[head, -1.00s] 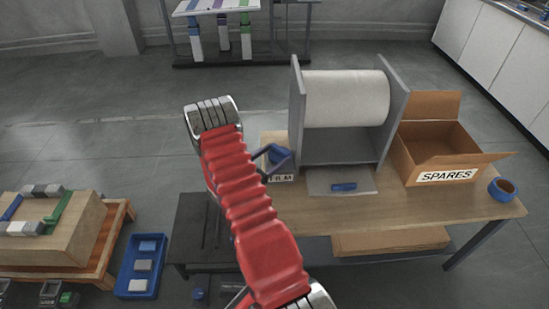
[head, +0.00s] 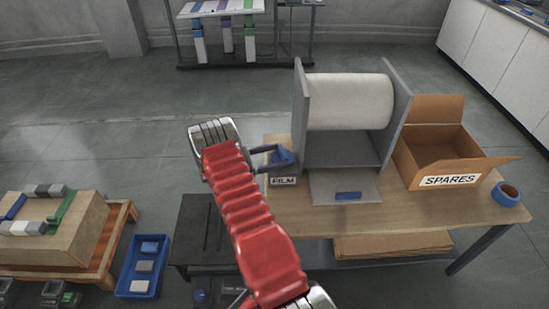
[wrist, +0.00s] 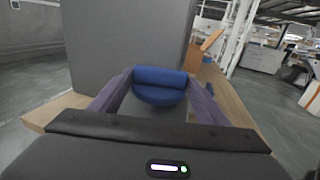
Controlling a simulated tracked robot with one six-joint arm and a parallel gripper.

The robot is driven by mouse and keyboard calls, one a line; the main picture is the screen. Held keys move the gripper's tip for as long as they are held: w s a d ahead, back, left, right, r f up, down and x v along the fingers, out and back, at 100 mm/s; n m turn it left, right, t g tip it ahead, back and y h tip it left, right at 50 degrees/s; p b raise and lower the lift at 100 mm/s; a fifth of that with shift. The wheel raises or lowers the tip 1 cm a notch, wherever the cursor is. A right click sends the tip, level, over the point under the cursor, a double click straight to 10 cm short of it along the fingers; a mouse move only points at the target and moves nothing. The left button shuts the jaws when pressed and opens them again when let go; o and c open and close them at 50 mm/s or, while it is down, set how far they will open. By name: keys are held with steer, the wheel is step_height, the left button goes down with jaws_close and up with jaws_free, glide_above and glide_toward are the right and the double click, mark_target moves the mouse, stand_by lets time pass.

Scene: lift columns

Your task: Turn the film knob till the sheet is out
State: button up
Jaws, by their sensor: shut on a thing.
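The blue film knob (head: 282,158) sits at the left side of the film dispenser, above the FILM label (head: 284,181). My gripper (head: 272,158) reaches it from the left. In the wrist view the fingers (wrist: 158,98) are shut on the blue knob (wrist: 160,84), one on each side. The white film roll (head: 349,101) hangs between two grey side plates.
An open cardboard SPARES box (head: 450,160) stands right of the dispenser. A blue ring (head: 507,193) lies at the table's right end. A blue tray (head: 143,266) and a wooden block rack (head: 66,240) are at lower left. My red arm covers part of the view.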

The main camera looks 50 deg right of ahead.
steer(key=shift+d+r, duration=0.1)
steer(key=o, duration=1)
steer(key=shift+o, duration=0.2)
steer(key=v, duration=1.4)
